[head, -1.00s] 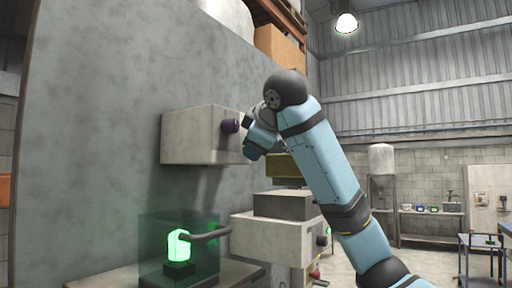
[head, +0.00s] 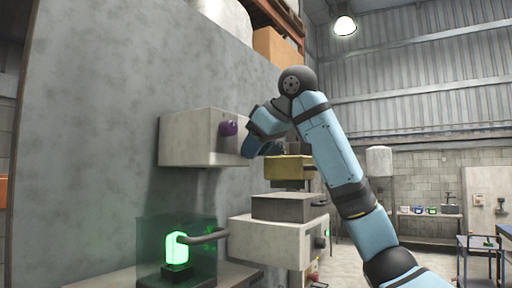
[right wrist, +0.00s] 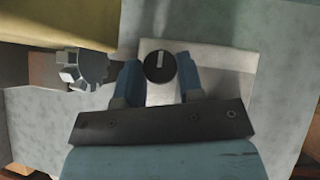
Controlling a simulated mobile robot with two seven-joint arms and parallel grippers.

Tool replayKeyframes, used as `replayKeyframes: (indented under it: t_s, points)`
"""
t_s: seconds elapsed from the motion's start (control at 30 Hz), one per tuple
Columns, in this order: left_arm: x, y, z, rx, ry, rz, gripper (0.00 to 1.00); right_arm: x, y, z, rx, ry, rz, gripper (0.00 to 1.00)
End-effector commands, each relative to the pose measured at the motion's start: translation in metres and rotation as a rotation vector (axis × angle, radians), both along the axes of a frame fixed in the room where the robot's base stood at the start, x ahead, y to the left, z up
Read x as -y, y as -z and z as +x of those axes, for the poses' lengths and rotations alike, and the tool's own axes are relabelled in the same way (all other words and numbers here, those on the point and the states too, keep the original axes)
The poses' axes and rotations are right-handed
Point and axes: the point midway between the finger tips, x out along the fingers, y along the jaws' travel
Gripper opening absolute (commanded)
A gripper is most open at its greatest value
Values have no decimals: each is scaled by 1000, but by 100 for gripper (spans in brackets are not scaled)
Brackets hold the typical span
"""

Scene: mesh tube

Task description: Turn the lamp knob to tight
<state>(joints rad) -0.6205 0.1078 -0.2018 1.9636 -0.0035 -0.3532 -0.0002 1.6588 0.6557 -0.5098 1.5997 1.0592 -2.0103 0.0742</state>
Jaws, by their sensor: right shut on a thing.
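A black round knob (right wrist: 160,66) with a pale pointer line sits between the two blue fingers of my right gripper (right wrist: 158,84) in the right wrist view. The gripper is shut on it. In the head view my right gripper (head: 250,146) is at the right end of a pale wall box (head: 188,140), and the held knob is hidden there. A green lamp (head: 177,247) glows in a clear case below. My left gripper is out of view.
A yellow box (head: 289,168) and a pale lower box (head: 265,239) stand below and right of my gripper. A grey toothed wheel (right wrist: 93,68) is left of my fingers in the wrist view. The grey wall panel (head: 90,130) on the left is bare.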

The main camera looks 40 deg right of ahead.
Motion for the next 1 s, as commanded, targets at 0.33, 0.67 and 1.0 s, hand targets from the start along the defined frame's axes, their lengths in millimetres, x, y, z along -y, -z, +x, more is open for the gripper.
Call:
replayKeyframes:
  t_s: [0.33, 0.67, 1.0]
  points:
    - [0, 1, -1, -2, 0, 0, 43, 0, 0, 0, -1, 0, 5, 11]
    - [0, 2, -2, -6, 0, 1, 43, 0, 0, 0, -1, 0, 4, 46]
    - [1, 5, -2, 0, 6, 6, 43, 5, -22, -23, 4, 4, 3, 46]
